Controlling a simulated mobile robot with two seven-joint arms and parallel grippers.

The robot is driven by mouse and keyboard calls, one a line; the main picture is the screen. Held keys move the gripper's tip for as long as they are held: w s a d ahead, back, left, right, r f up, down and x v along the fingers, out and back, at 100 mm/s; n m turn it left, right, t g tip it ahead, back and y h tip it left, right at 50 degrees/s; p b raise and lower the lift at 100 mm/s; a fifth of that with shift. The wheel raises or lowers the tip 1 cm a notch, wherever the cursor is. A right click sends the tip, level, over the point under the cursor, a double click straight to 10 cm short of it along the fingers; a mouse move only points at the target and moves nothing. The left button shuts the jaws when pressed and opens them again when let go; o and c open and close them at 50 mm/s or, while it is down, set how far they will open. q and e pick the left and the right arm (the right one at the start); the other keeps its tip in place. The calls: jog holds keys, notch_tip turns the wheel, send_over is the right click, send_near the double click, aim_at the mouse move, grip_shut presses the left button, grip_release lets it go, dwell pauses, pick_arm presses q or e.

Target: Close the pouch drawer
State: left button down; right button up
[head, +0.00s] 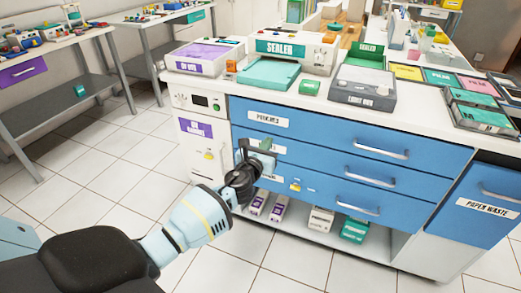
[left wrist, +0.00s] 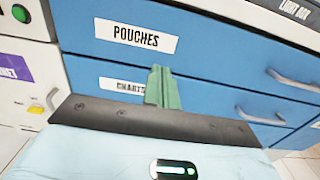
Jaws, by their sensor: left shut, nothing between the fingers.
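The pouch drawer (head: 320,132) is the top blue drawer of the cabinet, with a white "POUCHES" label and a metal handle (head: 380,149) toward its right. Its front looks about flush with the drawers below; I see no clear gap. The drawer also fills the upper part of the left wrist view (left wrist: 220,52). My left gripper (head: 266,145) is in front of the cabinet's left part, near the labels. Its green fingers (left wrist: 163,87) are together and empty, below the "POUCHES" label. Whether they touch the front I cannot tell. My right gripper is out of view.
Two more blue drawers lie below, the middle one (head: 340,170) with its own handle. A paper waste front (head: 488,205) stands to the right. Boxes sit on the low shelf (head: 300,228). The white countertop (head: 335,105) holds trays and a light box. The tiled floor at left is clear.

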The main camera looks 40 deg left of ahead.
pick_arm(q)
jog(key=shift+p+v, duration=0.4)
jog(key=shift+v, duration=1.85)
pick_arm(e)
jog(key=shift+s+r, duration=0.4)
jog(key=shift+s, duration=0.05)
pick_arm(q)
jog(key=shift+d, duration=0.1)
